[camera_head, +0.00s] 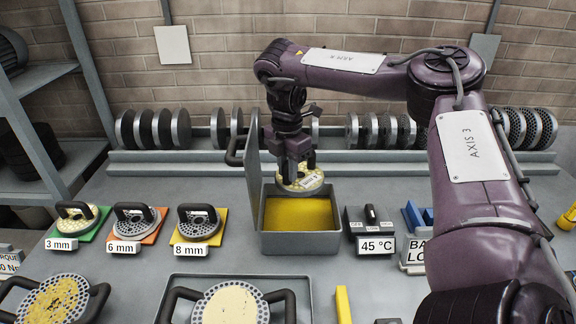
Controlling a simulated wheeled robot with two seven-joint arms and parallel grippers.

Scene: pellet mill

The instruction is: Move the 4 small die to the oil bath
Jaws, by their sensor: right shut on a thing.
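The oil bath (301,244) is a grey box of yellow oil at the middle of the bench, its lid (252,165) standing open on the left side. My right gripper (300,172) points down over the back of the bath. It is shut on a small die (305,185), a pale yellowish disc with a small label whose text I cannot read. The die is tilted and appears to be above the oil. Three small dies with dark handles sit at left: the 3 mm die (77,219) on green, the 6 mm die (136,219) on orange, the 8 mm die (199,222) on yellow. My left gripper is not seen.
A 45 °C control box (370,225) stands right of the bath. Large handled dies lie in front, one on a tray (306,281). A rack (180,166) of upright dies runs along the back. Bare bench lies between the 8 mm die and the bath.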

